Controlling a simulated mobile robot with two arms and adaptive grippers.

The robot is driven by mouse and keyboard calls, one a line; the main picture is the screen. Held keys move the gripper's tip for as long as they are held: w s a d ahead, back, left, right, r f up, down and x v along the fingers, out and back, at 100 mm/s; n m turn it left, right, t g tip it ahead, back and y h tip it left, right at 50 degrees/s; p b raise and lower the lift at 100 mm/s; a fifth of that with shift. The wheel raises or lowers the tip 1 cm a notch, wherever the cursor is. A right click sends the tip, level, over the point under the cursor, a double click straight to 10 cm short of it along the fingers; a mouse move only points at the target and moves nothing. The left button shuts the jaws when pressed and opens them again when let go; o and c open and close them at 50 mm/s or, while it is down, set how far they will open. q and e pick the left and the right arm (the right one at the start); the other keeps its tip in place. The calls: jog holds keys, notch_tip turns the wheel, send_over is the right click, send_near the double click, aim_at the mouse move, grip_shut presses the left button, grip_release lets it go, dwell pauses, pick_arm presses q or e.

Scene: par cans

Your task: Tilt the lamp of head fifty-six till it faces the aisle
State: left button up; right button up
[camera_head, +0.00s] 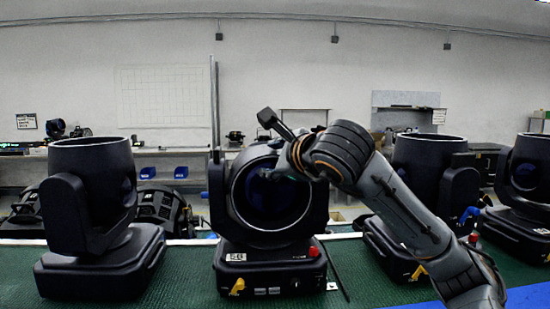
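The head with a white label that seems to read 56 (270,265) stands upright in the middle of the green-topped table. Its lamp (268,205) is a dark barrel between the yoke arms, with its round lens turned toward me. My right gripper (276,145) is at the upper right of the lamp's rim, in front of it and overlapping it. One dark finger juts up and left above the rim. The rest of the gripper is hard to make out against the black lamp, so contact and opening cannot be told. My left gripper is out of view.
Another head (95,200) stands at the left with its lamp pointing up. A third (425,165), partly behind my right arm, also points up. One more (530,170) is at the right edge. A dark rod (337,272) lies beside the middle base. Green table (185,285) is clear between bases.

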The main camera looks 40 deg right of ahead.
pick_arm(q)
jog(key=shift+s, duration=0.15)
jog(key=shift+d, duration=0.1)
pick_arm(e)
jog(key=v, duration=1.2)
dwell(0.4)
